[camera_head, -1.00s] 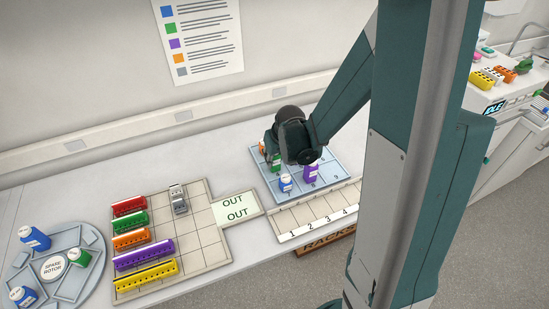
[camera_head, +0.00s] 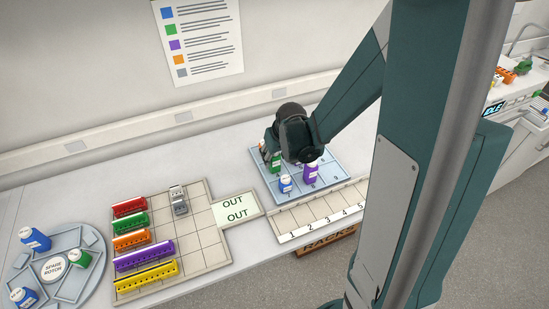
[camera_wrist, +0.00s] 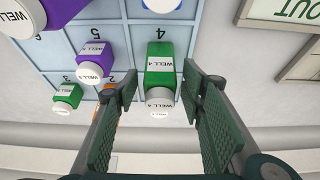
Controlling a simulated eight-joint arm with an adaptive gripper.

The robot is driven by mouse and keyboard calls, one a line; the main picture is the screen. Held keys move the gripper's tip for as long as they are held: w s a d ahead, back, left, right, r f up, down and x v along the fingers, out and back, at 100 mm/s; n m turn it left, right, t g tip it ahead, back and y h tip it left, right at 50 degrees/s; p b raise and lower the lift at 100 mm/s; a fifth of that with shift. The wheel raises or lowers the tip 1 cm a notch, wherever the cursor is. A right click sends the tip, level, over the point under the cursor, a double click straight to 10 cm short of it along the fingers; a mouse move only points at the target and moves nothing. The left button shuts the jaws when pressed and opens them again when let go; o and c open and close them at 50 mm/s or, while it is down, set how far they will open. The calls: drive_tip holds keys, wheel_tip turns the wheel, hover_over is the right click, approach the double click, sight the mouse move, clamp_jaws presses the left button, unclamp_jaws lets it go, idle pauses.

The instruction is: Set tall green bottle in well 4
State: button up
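The tall green bottle (camera_wrist: 160,65), with a white cap and a "WELL 4" label, stands upright on the blue grid tray (camera_head: 327,157). In the wrist view its base is in the cell marked 4. The bottle also shows in the head view (camera_head: 275,165), partly hidden by my wrist. My gripper (camera_wrist: 158,98) is open, with one finger on each side of the bottle and visible gaps to it. In the head view my wrist covers the fingers.
A purple bottle (camera_wrist: 95,57), an orange one (camera_wrist: 105,92) and a small green one (camera_wrist: 68,95) stand close to my left finger. A blue bottle (camera_head: 286,184) and a larger purple one (camera_head: 311,173) stand nearer the tray's front. A numbered rack strip (camera_head: 318,212) lies in front.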

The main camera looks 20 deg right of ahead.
drive_tip(key=v, duration=1)
drive_tip(key=shift+p, duration=0.4)
drive_tip(key=shift+s, duration=0.15)
drive_tip(key=shift+r, duration=0.1)
idle(0.4)
drive_tip(key=s+a+r+t, duration=0.1)
drive_tip(key=s+a+r, duration=0.3)
drive_tip(key=s+r, duration=0.3)
drive_tip(key=s+a+r+t, duration=0.1)
drive_tip(key=s+a+r, duration=0.3)
drive_tip(key=s+r, duration=0.3)
drive_tip(key=s, duration=0.5)
drive_tip(key=shift+s+a+t, duration=0.25)
drive_tip(key=shift+s+t, duration=0.05)
drive_tip(key=shift+t, duration=0.1)
